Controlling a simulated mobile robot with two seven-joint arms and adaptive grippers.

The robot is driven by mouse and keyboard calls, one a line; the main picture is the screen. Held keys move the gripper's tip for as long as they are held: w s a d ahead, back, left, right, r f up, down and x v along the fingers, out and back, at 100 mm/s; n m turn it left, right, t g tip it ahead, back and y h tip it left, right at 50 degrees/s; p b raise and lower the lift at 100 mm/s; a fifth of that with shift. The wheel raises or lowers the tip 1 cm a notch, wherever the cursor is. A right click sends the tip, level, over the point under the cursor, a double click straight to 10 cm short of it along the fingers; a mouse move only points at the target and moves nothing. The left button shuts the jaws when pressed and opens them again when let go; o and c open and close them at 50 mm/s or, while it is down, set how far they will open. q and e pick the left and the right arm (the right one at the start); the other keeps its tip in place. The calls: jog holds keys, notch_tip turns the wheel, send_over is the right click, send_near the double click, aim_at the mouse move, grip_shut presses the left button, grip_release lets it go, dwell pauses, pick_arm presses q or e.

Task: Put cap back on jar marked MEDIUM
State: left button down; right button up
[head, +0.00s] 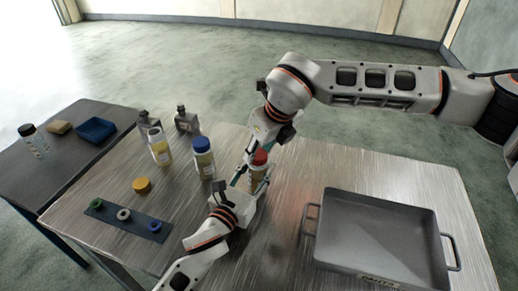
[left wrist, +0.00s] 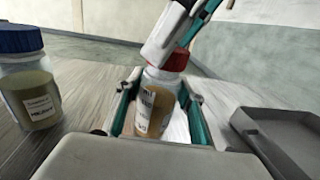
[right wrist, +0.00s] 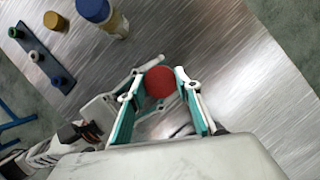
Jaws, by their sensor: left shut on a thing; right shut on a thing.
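A jar with amber contents (head: 257,184) stands upright on the metal table. My left gripper (left wrist: 160,112) is shut around its body; its label is only partly readable. A red cap (head: 260,158) sits at the top of this jar, and my right gripper (right wrist: 162,90) is shut on the cap from above. I cannot tell whether the cap is screwed down. A blue-capped jar (head: 203,160) stands to the left, its label too small to read surely. A jar with yellow contents (head: 161,153) stands further left, seemingly uncapped. A yellow cap (head: 142,185) lies on the table in front.
A dark strip (head: 125,220) with green, grey and blue rings lies at the front left. Two grey bottles (head: 186,121) stand at the back. A large grey pan (head: 375,225) fills the right side. A dark side table (head: 62,165) holds a blue tray (head: 96,130).

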jog(key=shift+f, duration=0.2)
jog(key=m+h, duration=0.1)
jog(key=m, duration=0.1)
jog(key=shift+s+a+m+t, duration=0.1)
jog(key=shift+a+m+t, duration=0.05)
jog(key=shift+m+t, duration=0.2)
jog(key=m+h, duration=0.1)
jog(key=m, duration=0.2)
jog(key=shift+a+m, duration=0.1)
jog(key=shift+m, duration=0.25)
jog(key=m+h, duration=0.1)
jog(key=m, duration=0.2)
jog(key=m+h, duration=0.2)
jog(key=m, duration=0.2)
jog(key=shift+a, duration=0.2)
jog(key=m+g+h, duration=0.1)
jog(key=m, duration=0.2)
jog(key=m+g, duration=0.1)
jog(key=m, duration=0.2)
jog(key=shift+w+m+h, duration=0.2)
jog(key=shift+m+h, duration=0.2)
jog(key=m+g, duration=0.1)
jog(key=m, duration=0.2)
jog(key=m+g, duration=0.1)
jog(key=m, duration=0.1)
jog(key=shift+w+m+h, duration=0.1)
jog(key=shift+m+h, duration=0.2)
jog(key=shift+m, duration=0.1)
jog(key=o, duration=0.7)
